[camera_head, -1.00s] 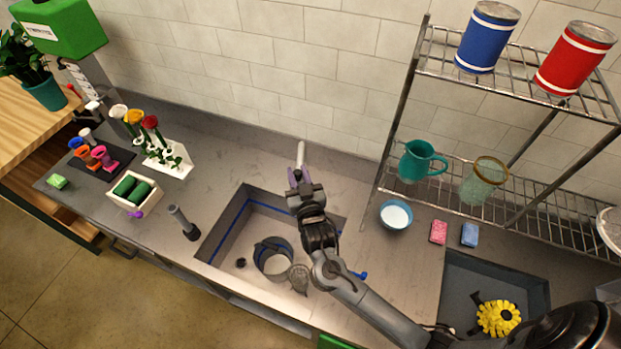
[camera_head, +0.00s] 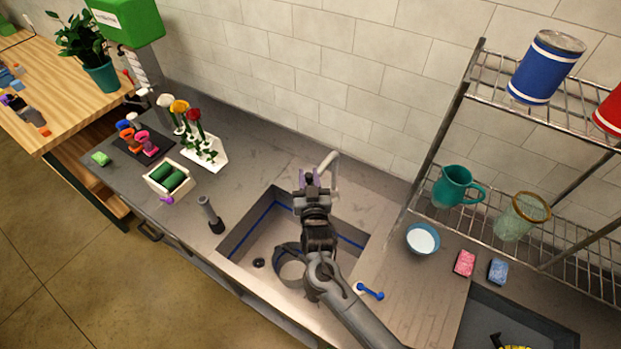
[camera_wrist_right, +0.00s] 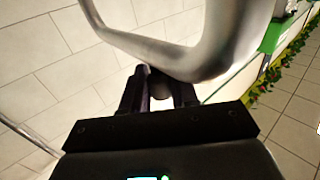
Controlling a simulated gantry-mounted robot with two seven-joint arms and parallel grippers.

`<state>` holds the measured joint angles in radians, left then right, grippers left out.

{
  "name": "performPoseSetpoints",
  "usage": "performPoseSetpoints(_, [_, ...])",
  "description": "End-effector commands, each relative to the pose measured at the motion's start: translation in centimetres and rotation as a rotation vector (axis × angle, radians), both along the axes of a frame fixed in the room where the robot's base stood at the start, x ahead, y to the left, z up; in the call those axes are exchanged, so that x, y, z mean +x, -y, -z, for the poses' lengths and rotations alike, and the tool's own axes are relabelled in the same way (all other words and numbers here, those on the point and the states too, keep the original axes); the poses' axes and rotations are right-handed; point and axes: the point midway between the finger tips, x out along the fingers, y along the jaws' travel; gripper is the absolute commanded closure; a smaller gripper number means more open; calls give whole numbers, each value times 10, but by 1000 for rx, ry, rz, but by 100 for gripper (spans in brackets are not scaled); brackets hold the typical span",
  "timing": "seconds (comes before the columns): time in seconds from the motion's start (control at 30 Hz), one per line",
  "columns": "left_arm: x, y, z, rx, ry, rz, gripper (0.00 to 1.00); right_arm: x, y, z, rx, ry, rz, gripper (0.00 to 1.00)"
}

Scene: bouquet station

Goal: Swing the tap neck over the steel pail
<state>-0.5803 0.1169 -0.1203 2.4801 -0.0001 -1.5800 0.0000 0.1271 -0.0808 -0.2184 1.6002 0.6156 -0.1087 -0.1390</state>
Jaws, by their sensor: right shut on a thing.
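The silver tap neck (camera_head: 331,160) rises behind the sink and curves forward and left to my right gripper (camera_head: 309,178). In the right wrist view the neck (camera_wrist_right: 205,50) is a large bent tube. Its end sits between the dark fingers of my right gripper (camera_wrist_right: 160,92), which are shut on it. The steel pail (camera_head: 291,270) stands in the sink, nearer the front than the gripper. My right arm hides its right part. My left gripper is in neither current view.
The sink (camera_head: 247,240) has a blue line around its walls. A bowl (camera_head: 422,239) and wire rack (camera_head: 440,150) stand right. Flowers (camera_head: 195,130) stand at left.

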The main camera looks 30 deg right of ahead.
Motion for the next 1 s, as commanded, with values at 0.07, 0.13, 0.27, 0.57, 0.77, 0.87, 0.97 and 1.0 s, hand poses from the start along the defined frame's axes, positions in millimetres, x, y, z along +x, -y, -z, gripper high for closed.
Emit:
performPoseSetpoints(0.07, [0,-1,0,4,0,2,57,0,-2,2,0,-5,-5,100])
performPoseSetpoints(0.13, [0,-2,0,7,0,4,57,1,-2,2,0,-5,-5,100])
performPoseSetpoints(0.27, [0,-2,1,9,0,5,57,0,-1,2,0,-5,-5,53])
performPoseSetpoints(0.57, [0,-2,1,8,0,5,57,0,-1,2,0,-3,-2,52])
performPoseSetpoints(0.77, [0,-1,3,2,0,1,57,-13,-7,3,1,-4,-4,52])
performPoseSetpoints(0.87, [0,0,6,-2,1,-2,57,-28,-12,3,2,-3,-4,52])
performPoseSetpoints(0.97, [0,1,8,-5,0,-4,57,-44,-19,4,2,-5,-3,52])
performPoseSetpoints(1.0, [0,1,10,-5,0,-4,57,-51,-22,4,3,-4,-4,52])
